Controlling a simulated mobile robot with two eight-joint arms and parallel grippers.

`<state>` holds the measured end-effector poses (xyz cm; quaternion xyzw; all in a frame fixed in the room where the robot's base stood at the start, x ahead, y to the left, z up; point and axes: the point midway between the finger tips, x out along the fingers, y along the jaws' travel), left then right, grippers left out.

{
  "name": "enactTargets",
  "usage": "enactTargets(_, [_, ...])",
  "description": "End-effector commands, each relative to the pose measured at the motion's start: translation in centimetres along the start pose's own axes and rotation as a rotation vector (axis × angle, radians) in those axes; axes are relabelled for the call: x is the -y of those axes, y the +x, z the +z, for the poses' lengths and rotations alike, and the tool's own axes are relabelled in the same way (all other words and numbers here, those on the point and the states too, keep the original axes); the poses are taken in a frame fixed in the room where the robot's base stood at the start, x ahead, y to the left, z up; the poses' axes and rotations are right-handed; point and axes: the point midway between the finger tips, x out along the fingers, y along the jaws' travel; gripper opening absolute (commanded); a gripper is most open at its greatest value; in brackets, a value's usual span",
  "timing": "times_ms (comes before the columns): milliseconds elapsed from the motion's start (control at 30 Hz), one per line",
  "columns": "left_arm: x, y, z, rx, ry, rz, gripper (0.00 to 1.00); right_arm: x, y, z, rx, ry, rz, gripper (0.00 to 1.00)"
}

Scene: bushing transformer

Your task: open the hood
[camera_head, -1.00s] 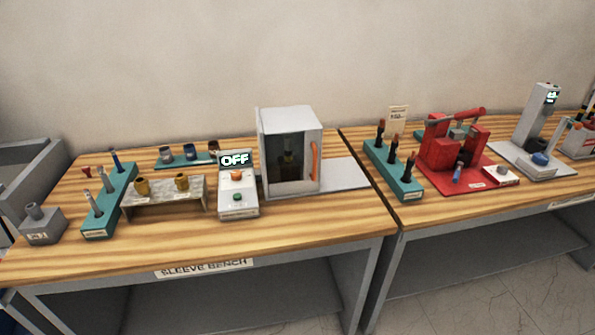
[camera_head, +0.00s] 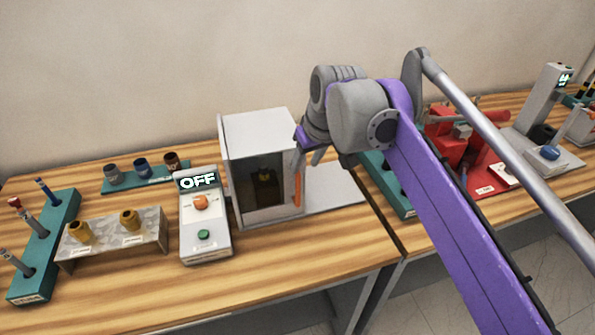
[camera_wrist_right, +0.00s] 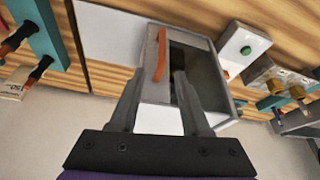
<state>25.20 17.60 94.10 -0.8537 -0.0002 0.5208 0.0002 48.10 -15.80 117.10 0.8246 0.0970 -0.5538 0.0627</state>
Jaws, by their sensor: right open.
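The hood is a light grey box (camera_head: 258,125) with a dark front window, standing on the wooden bench; it looks shut. Its orange handle (camera_head: 298,188) is upright at the front right edge. A dark thing (camera_head: 265,185) shows dimly inside. My right gripper (camera_head: 306,158) is open beside the hood's right front edge, near the top of the handle. In the right wrist view the handle (camera_wrist_right: 161,55) appears between and just beyond the two open fingertips (camera_wrist_right: 160,76); contact cannot be told. My left gripper is not in view.
A control box (camera_head: 205,240) reading OFF stands left of the hood. A metal stand (camera_head: 115,235) with brass pieces and teal racks (camera_head: 45,250) are farther left. A pale plate (camera_head: 335,188) lies right of the hood. A red fixture (camera_head: 450,145) is partly hidden behind my arm.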

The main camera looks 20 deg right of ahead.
Motion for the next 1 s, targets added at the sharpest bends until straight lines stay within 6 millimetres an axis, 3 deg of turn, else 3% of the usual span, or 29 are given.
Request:
enactTargets(500, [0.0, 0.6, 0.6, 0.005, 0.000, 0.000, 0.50, 0.0, 8.8, 0.1, 0.000, 0.001, 0.001, 0.47])
enactTargets(700, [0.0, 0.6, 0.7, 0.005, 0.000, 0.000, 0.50, 0.0, 10.2, 0.1, -0.001, 0.001, 0.001, 0.47])
enactTargets(967, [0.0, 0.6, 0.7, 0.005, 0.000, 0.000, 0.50, 0.0, 10.3, 0.1, -0.001, 0.001, 0.001, 0.47])
enactTargets(1000, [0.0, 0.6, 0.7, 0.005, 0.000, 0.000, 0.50, 0.0, 10.3, 0.1, -0.001, 0.001, 0.001, 0.44])
